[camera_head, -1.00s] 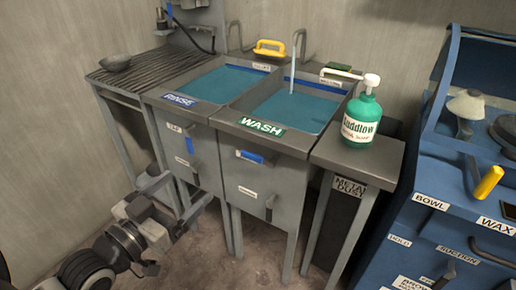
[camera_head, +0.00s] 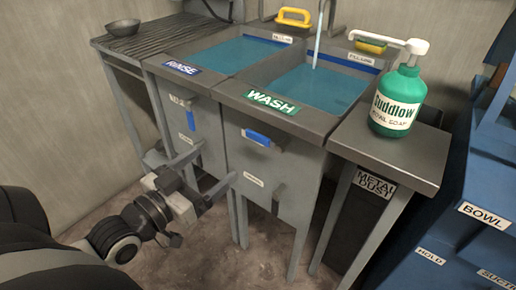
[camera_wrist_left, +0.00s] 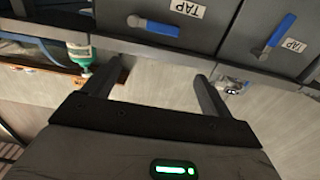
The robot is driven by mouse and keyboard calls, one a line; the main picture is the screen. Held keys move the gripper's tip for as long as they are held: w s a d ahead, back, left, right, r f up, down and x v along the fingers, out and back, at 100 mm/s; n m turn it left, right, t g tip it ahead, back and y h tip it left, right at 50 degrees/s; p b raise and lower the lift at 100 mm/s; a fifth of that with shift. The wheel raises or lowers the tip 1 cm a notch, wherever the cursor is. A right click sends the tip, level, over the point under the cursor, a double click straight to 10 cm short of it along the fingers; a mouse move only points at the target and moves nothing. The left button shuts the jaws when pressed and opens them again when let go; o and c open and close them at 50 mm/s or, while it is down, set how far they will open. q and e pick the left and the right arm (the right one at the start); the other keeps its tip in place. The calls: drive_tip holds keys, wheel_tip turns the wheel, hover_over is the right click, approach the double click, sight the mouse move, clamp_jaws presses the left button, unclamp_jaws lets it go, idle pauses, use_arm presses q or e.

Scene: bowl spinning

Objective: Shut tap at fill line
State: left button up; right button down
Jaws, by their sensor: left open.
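The wash sink (camera_head: 318,122) holds blue water, and a thin stream (camera_head: 317,42) falls into it. The water stands close to the dark blue band beside the fill-line label (camera_head: 360,58). The wash tap's blue handle (camera_head: 257,137) lies nearly level on the sink front and also shows in the left wrist view (camera_wrist_left: 153,26). The rinse tap's blue handle (camera_head: 190,121) points down; the left wrist view shows it slanted (camera_wrist_left: 277,35). My left gripper (camera_head: 217,160) is open and empty, low before the sink fronts, apart from both handles. My right gripper is out of view.
The rinse sink (camera_head: 155,62) also holds water. A green soap bottle (camera_head: 398,100) stands on the side shelf (camera_head: 400,160) at right. A blue cabinet (camera_head: 470,200) stands at right.

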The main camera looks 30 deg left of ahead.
sight(257, 138)
use_arm(q)
drive_tip(key=w, duration=0.5)
drive_tip(key=w+d+f+b, duration=0.1)
drive_tip(key=w, duration=0.4)
drive_tip(key=w+f+b, duration=0.1)
drive_tip(key=w, duration=0.5)
drive_tip(key=shift+d, duration=0.15)
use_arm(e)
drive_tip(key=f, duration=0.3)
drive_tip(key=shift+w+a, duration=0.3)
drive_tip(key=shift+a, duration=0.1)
use_arm(q)
drive_tip(key=c, duration=1.4)
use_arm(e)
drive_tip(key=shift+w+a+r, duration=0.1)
